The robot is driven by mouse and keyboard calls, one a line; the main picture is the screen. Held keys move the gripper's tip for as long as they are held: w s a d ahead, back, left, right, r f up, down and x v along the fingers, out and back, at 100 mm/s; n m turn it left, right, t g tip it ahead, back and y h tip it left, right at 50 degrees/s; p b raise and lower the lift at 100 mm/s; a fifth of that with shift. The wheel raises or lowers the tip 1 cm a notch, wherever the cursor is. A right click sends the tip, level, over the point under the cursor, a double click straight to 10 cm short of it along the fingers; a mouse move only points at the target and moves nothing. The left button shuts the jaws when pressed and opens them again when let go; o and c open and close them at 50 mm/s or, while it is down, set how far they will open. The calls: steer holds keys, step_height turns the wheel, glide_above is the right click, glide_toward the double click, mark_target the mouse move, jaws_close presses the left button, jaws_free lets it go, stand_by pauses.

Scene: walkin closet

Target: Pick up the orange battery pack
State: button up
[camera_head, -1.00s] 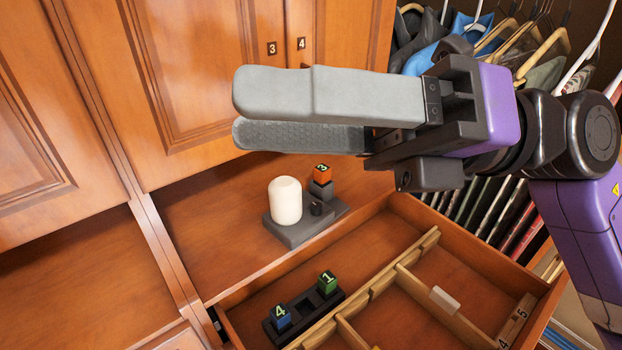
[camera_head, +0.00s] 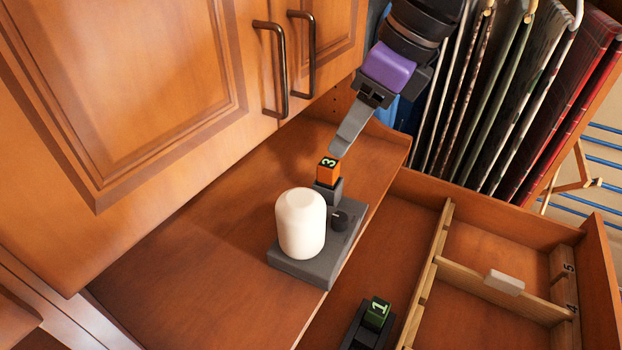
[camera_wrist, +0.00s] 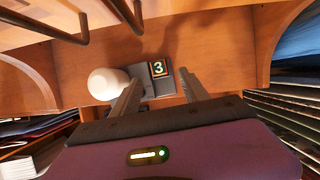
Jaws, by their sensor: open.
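The orange battery pack (camera_head: 327,170), marked 3, sits upright in the raised socket of a dark grey base (camera_head: 302,268) on the wooden shelf. It also shows in the wrist view (camera_wrist: 158,69), ahead of the fingers and between their lines. My gripper (camera_head: 341,146) is open and empty, just above and behind the pack in the head view. In the wrist view both fingers (camera_wrist: 160,88) point toward the pack, one on each side. In the head view only one finger shows clearly. I cannot tell whether a finger touches the pack.
A white rounded cylinder (camera_head: 301,224) and a black knob (camera_head: 339,220) are on the same base. An open drawer (camera_head: 406,212) with wooden dividers holds a green block (camera_head: 377,312) marked 1. Cabinet doors with dark handles (camera_head: 270,70) stand above the shelf. Hanging clothes (camera_head: 500,100) are at right.

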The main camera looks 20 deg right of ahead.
mark_target(329, 163)
steer(key=p+x, duration=0.2)
steer(key=x, duration=0.5)
steer(key=shift+a+f, duration=0.1)
steer(key=shift+a, duration=0.05)
jaws_close()
stand_by(1.2)
